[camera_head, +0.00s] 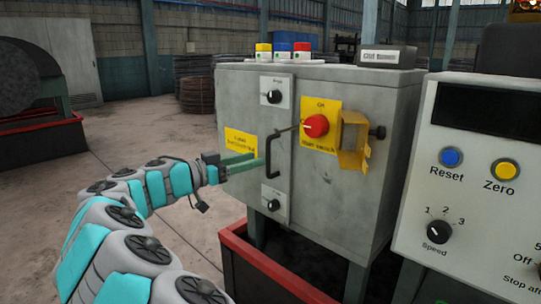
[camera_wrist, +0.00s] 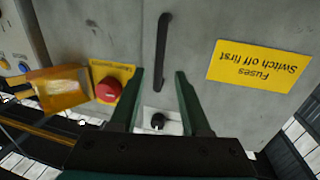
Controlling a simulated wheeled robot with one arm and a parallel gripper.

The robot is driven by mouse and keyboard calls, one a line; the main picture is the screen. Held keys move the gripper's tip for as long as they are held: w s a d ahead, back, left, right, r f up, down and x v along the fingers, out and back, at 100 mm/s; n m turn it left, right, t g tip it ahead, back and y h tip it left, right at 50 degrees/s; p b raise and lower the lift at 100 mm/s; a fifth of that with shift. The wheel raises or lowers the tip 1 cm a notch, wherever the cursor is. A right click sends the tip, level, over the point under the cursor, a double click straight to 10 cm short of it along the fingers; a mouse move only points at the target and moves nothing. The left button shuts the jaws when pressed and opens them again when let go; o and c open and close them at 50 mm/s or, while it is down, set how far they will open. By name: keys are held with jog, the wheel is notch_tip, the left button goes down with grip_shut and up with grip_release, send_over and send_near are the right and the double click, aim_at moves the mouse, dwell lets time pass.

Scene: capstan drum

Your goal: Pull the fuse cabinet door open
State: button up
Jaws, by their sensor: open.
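The grey fuse cabinet (camera_head: 228,110) stands in the middle of the head view with its door shut. A black vertical bar handle (camera_head: 272,155) is on its front; it also shows in the wrist view (camera_wrist: 162,45). My gripper (camera_head: 257,162) is open, with green fingers pointing at the handle from the left. In the wrist view my open fingers (camera_wrist: 160,73) appear on either side of one end of the handle. I cannot tell whether they reach around it. A red rotary switch (camera_head: 315,126) sits on a yellow plate, also seen in the wrist view (camera_wrist: 109,90).
Black knobs on pale plates sit above (camera_head: 274,97) and below (camera_head: 273,204) the handle. A yellow bracket (camera_head: 353,147) juts out right of the switch. A control panel (camera_head: 465,200) stands at right. A red-edged base (camera_head: 270,270) lies below.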

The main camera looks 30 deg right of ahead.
aim_at(268, 173)
jog(key=d, duration=0.5)
jog(key=shift+w+d+p, duration=0.35)
jog(key=shift+w+p, duration=0.05)
jog(key=shift+c, duration=0.2)
grip_shut()
dwell(0.9)
